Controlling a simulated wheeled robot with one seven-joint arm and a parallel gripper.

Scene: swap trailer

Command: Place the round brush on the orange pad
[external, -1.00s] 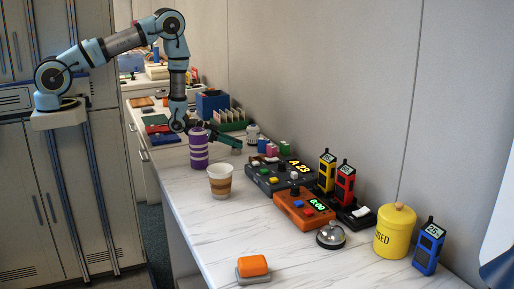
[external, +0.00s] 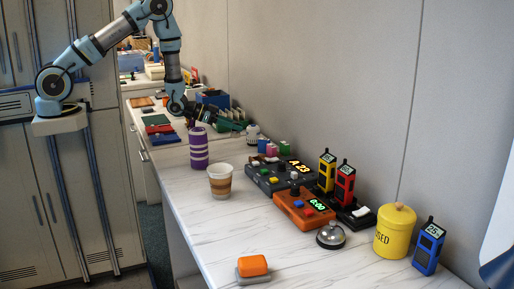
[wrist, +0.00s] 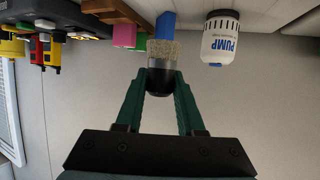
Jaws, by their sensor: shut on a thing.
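My gripper (wrist: 162,88) is shut on a small round object with a dark body and a speckled, bristly tan end, which looks like the round brush (wrist: 162,72). In the external view my gripper (external: 238,126) is above the back of the counter, beyond the purple striped cup; the brush is too small to make out there. A flat orange-brown pad (external: 140,101), which looks like the orange pad, lies at the far left of the counter, left of my gripper.
Green (external: 157,119), red (external: 158,129) and blue (external: 166,138) pads lie near the orange one. A purple striped cup (external: 199,150) and a paper cup (external: 220,182) stand in front. A white PUMP bottle (wrist: 221,38) is close by.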

